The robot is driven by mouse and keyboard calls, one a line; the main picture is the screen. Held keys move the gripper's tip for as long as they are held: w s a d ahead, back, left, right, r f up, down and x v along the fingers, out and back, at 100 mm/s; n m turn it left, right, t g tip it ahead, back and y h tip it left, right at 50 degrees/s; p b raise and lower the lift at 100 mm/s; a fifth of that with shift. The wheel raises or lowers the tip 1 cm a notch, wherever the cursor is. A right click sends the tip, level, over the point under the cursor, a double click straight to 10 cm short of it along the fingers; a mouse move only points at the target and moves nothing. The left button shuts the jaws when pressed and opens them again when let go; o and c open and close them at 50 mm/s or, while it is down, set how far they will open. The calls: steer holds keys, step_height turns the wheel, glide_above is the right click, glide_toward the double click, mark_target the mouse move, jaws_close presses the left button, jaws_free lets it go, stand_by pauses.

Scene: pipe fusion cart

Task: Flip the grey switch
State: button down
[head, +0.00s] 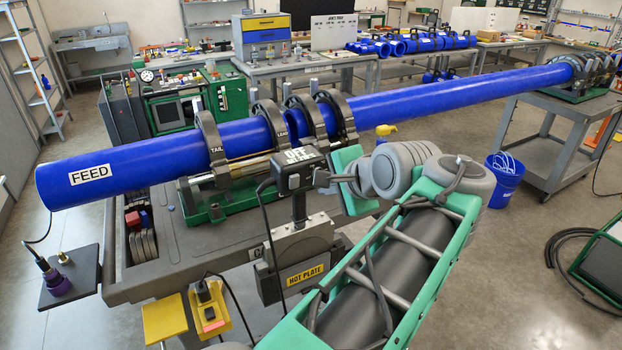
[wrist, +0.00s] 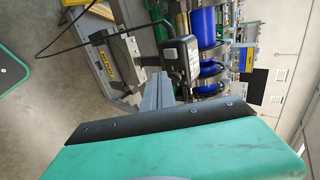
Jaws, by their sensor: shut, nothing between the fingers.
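The black control box (head: 300,172) stands on the handle above the hot plate (head: 295,262). A label reading "OFF" is on its top. A small light grey switch (head: 294,181) shows on its front face. In the wrist view the box (wrist: 172,62) is seen sideways, with a pale part (wrist: 193,57) that seems to be the switch. My gripper (head: 322,178) is just right of the box in the head view. Its grey fingers (wrist: 152,92) are shut and empty, pointing toward the box. I cannot tell whether the fingertips touch it.
A long blue pipe (head: 120,176) marked "FEED" lies in black clamps behind the box. A black cable hangs from the box. A yellow holder (head: 207,310) is on the cart's front. A blue bucket (head: 504,176) stands on the floor at right.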

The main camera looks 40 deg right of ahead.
mark_target(292, 169)
steer(key=x, duration=0.4)
steer(key=w+r+p+x, duration=0.1)
steer(key=x, duration=0.3)
steer(key=p+x, duration=0.1)
steer(key=x, duration=0.3)
steer(key=shift+w+d+r, duration=0.15)
steer(key=shift+d+r, duration=0.1)
steer(key=shift+r, duration=0.2)
steer(key=shift+w+d, duration=0.2)
steer(key=shift+w, duration=0.35)
steer(key=shift+w+d+r+p, duration=0.2)
steer(key=shift+w+r+p, duration=0.25)
steer(key=shift+w, duration=0.3)
steer(key=shift+f, duration=0.1)
steer(key=shift+r+p, duration=0.5)
steer(key=shift+r, duration=0.4)
